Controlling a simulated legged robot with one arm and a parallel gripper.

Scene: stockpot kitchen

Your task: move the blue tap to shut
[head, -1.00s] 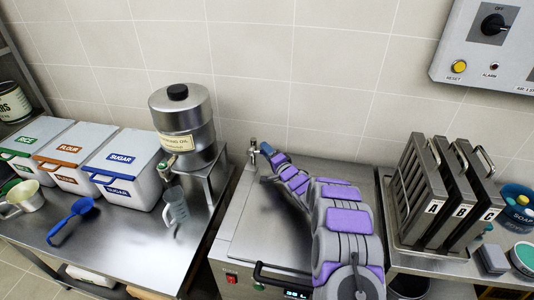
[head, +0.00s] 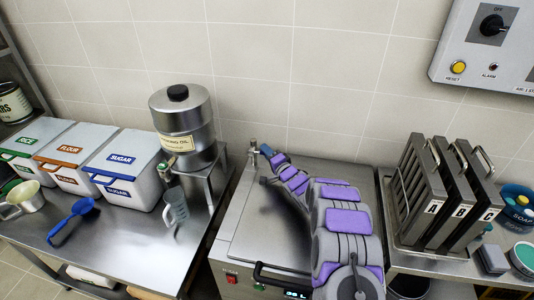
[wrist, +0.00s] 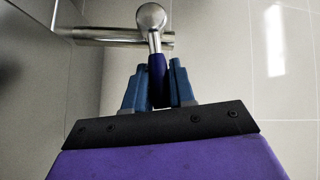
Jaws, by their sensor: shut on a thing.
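The blue tap (wrist: 157,72) shows in the wrist view as a dark blue lever grip below a round metal knob, with a metal pipe running to the left behind it. My gripper (wrist: 159,80) has its two blue fingers on either side of the blue lever, shut on it. In the head view, my gripper (head: 264,150) is at the back left corner of the steel appliance, beside the small metal tap fitting (head: 252,146). The lever itself is mostly hidden there by my gripper.
The steel appliance (head: 240,225) lies under my arm. A metal oil container (head: 182,115) on a stand, a clear jug (head: 175,208) and lidded bins (head: 125,150) stand to the left. Upright racks marked A, B and C (head: 430,209) stand to the right. The tiled wall is close behind the tap.

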